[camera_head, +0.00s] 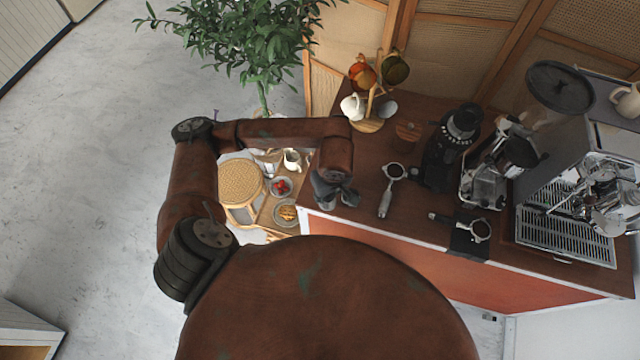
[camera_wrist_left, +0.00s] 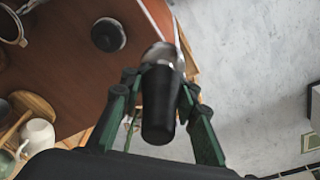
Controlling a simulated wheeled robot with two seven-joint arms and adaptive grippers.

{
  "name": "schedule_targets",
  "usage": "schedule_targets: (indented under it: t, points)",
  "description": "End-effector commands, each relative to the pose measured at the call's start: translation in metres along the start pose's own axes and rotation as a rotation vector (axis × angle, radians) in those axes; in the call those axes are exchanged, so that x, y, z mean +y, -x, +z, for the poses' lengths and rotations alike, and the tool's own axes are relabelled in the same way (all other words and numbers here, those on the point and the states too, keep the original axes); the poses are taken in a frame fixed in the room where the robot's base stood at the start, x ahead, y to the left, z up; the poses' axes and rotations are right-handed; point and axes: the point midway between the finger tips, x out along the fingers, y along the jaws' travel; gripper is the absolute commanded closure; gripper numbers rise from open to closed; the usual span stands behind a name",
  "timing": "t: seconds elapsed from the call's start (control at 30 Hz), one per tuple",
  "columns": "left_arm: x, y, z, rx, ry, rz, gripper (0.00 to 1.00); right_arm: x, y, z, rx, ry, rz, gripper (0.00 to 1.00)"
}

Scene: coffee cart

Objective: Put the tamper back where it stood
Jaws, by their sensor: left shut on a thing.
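My left gripper (camera_head: 335,192) is over the left end of the dark wooden counter top, close to its front edge. In the left wrist view, its two green fingers (camera_wrist_left: 160,110) are shut around the black handle of the tamper (camera_wrist_left: 159,105). The tamper's shiny metal end (camera_wrist_left: 160,54) points away from the wrist, near the counter edge. A dark round piece (camera_wrist_left: 108,34) rests on the counter beside the tamper, apart from it. I cannot tell whether it is a stand. In the head view the gripper mostly hides the tamper. My right gripper is not in view.
A mug tree (camera_head: 370,122) stands at the back. The grinder (camera_head: 450,145) and espresso machine (camera_head: 585,190) are farther right. A low side table (camera_head: 268,212) stands left of the counter.

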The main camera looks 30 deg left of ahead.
Motion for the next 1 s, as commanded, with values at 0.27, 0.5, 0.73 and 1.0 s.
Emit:
schedule_targets:
  t: [0.27,0.5,0.73,1.0]
  points:
    - [0.011,-0.043,-0.052,-0.003,0.003,-0.002,1.00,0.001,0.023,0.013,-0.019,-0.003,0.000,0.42]
    - [0.018,-0.079,-0.072,-0.002,0.000,0.001,1.00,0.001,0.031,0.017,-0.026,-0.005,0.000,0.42]
    - [0.019,-0.098,-0.078,-0.006,-0.001,0.000,1.00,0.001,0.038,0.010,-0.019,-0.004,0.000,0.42]
    - [0.020,-0.122,-0.075,0.000,-0.003,0.003,1.00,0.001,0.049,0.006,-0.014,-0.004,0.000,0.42]
